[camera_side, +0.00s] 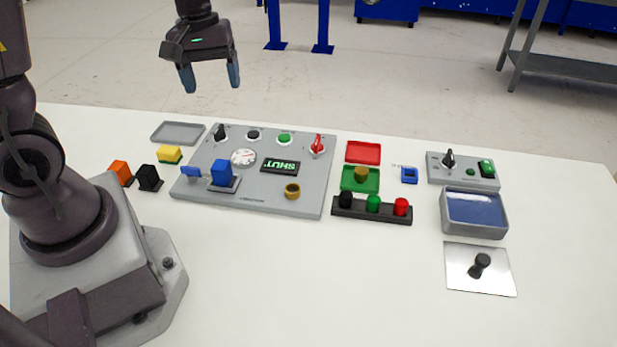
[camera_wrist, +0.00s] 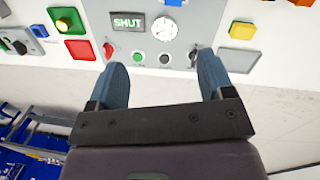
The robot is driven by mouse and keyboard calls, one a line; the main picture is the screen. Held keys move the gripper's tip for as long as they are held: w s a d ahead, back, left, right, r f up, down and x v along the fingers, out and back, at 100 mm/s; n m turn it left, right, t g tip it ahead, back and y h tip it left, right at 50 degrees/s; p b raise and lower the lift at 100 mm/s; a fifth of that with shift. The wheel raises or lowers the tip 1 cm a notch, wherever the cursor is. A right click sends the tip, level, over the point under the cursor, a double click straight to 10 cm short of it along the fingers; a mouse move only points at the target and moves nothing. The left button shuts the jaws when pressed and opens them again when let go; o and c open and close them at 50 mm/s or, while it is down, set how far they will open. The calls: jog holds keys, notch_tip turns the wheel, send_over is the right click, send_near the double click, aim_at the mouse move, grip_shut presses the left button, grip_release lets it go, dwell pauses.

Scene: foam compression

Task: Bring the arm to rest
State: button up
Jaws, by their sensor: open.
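My gripper (camera_side: 209,77) is open and empty. It hangs high above the far edge of the table, well clear of everything on it. In the wrist view its two blue-grey fingers (camera_wrist: 162,80) stand apart with nothing between them. The grey control panel (camera_side: 230,198) lies on the table below, with knobs, a dial gauge (camera_side: 243,158) and a display reading SHUT (camera_side: 280,167). A blue block (camera_side: 221,172) sits on the panel's near left part, and a brass ring (camera_side: 292,191) sits on its near right part.
Orange (camera_side: 120,171), black (camera_side: 148,178) and yellow (camera_side: 170,154) blocks lie left of the panel. Red (camera_side: 363,145) and green (camera_side: 349,185) trays, a rack of cylinders (camera_side: 372,214), a blue-lined bin (camera_side: 473,233) and a metal plate (camera_side: 460,275) lie right. The front table is clear.

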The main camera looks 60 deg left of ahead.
jog(key=s+d+r+m+t, duration=0.2)
jog(key=s+d+r+m, duration=0.2)
jog(key=d+r+m, duration=0.1)
jog(key=s+d+r+m+t+y, duration=0.1)
jog(key=s+d+r+m+t, duration=0.2)
jog(key=d+r+m, duration=0.3)
jog(key=shift+s+d+r, duration=0.25)
jog(key=shift+s+d, duration=0.6)
jog(key=shift+d, duration=0.35)
